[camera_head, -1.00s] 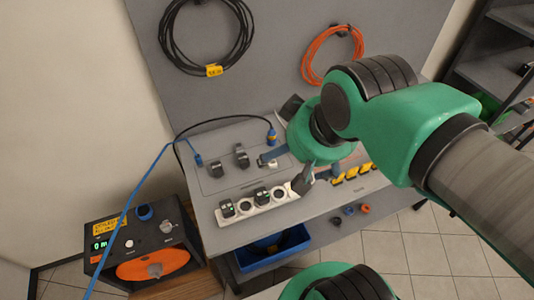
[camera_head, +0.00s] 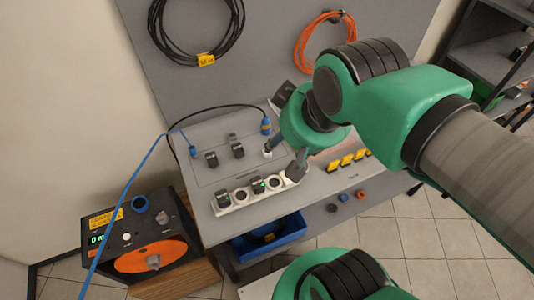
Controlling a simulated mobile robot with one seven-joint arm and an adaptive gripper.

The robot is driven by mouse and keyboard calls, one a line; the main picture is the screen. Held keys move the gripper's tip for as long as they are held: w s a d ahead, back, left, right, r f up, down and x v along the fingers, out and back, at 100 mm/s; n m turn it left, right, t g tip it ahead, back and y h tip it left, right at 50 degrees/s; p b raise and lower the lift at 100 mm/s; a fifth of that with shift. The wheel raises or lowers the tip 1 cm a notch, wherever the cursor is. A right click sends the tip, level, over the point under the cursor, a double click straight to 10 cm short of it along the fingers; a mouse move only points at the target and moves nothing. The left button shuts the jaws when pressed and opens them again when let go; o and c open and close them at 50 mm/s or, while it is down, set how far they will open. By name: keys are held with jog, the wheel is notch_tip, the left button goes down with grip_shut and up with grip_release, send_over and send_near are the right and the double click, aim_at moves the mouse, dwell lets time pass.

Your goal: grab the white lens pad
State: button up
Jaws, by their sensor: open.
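A small white piece (camera_head: 267,153), probably the lens pad, lies on the grey bench top right at the tip of my gripper's left finger. It is tiny and partly covered, so its shape is unclear. My gripper (camera_head: 283,157) points down over the bench, with its two fingers spread apart. The left finger is beside or over the white piece; I cannot tell whether it touches. The right finger is near the right end of the white socket strip. Nothing shows held between the fingers.
The white socket strip (camera_head: 228,208) lies along the front of the bench (camera_head: 190,185). Two black clips (camera_head: 237,147) stand behind it. Yellow clips (camera_head: 347,160) sit to the right. A blue bin (camera_head: 270,238) is below.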

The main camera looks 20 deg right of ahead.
jog(key=shift+w, duration=0.1)
jog(key=w+d+f+g+p, duration=0.15)
jog(key=w+f, duration=0.25)
jog(key=w, duration=0.4)
jog(key=w+d+f+g, duration=0.2)
jog(key=w+f, duration=0.2)
jog(key=w, duration=0.5)
jog(key=w+d+f, duration=0.1)
jog(key=w+f, duration=0.2)
jog(key=f, duration=0.3)
jog(key=w+d+f+m+g, duration=0.1)
jog(key=w+d+f, duration=0.1)
jog(key=w+f, duration=0.2)
jog(key=w+d+f+g, duration=0.1)
jog(key=w+f, duration=0.2)
jog(key=f, duration=0.6)
jog(key=shift+w+d+f+p, duration=0.2)
jog(key=shift+f+p, duration=0.1)
jog(key=shift+f, duration=0.1)
jog(key=shift+f+b, duration=0.6)
jog(key=shift+f, duration=3.65)
